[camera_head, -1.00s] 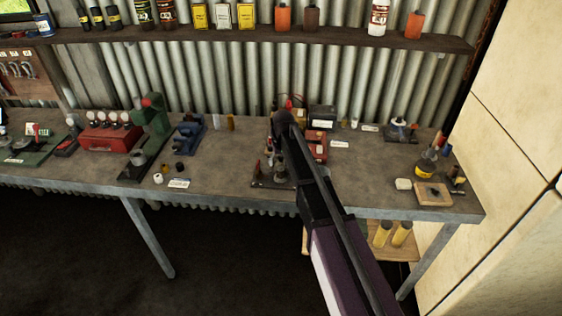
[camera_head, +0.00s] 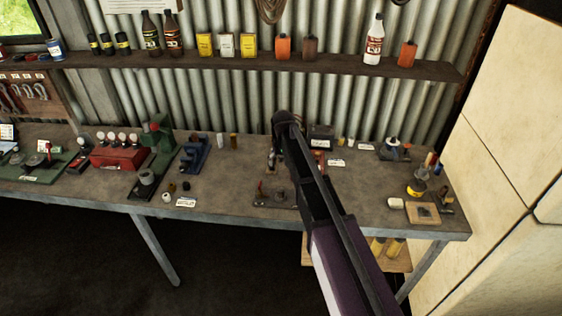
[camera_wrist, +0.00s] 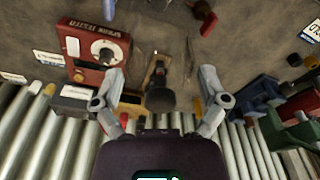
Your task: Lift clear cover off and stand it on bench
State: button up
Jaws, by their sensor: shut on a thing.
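My gripper (camera_wrist: 162,80) shows in the wrist view with its two grey fingers set wide apart, closed on the clear cover. The cover is see-through, and I cannot make out its outline between the fingers. A black round-topped piece on a wooden base shows in that gap. In the head view my dark arm crosses the right-centre of the bench (camera_head: 235,185), and its end hides the gripper and whatever it holds. A small dark base plate with metal parts (camera_head: 272,197) stands on the bench just left of the arm.
A red meter box (camera_wrist: 95,47) is left of the fingers in the wrist view. Blue and green tools are to the right. In the head view, a blue tool (camera_head: 194,152), a green press (camera_head: 158,140) and several small labels stand nearby. A loaded shelf (camera_head: 220,64) runs above.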

jog(key=shift+r+p, duration=2.1)
jog(key=shift+r, duration=0.45)
